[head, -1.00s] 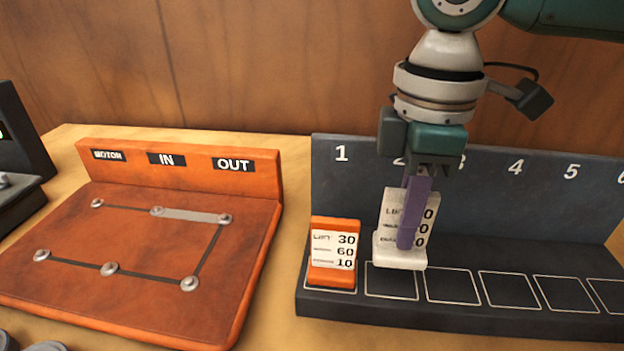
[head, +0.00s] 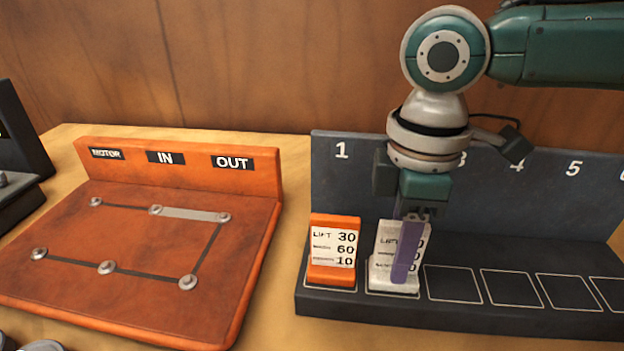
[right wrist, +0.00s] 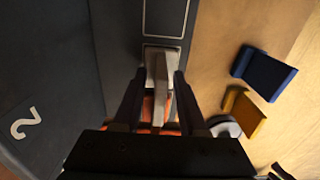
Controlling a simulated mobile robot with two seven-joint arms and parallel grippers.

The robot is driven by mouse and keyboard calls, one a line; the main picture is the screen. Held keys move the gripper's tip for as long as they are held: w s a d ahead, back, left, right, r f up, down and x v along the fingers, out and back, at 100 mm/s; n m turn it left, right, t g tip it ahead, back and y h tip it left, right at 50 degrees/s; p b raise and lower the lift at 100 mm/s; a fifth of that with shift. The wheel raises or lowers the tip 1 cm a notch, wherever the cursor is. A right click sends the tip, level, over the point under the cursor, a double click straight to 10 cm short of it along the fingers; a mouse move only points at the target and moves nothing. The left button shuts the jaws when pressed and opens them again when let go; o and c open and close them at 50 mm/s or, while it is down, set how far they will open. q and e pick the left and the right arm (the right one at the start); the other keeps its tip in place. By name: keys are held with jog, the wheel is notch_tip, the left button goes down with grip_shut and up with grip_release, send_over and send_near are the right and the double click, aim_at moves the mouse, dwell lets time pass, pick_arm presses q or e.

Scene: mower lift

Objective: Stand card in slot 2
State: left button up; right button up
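The white card (head: 386,258) with a grey-white base stands on the dark rack (head: 450,315), in the outlined slot below number 2, just right of the orange card. It looks upright with a slight backward lean. My right gripper (head: 408,250) is around it, one purple finger in front of its printed face and hiding part of the numbers. In the right wrist view, the fingers (right wrist: 160,85) are on either side of the card (right wrist: 160,70), with gaps showing between them and it. My left gripper is out of view.
An orange card (head: 333,250) stands in slot 1, close to the left. The slots to the right are empty. An orange board (head: 140,260) with a line diagram lies left of the rack. Blue (right wrist: 262,72) and yellow (right wrist: 242,112) pieces lie on the table.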

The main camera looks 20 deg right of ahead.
notch_tip(320, 180, up, 12)
jog(key=shift+r+p, duration=0.15)
jog(key=shift+p, duration=0.5)
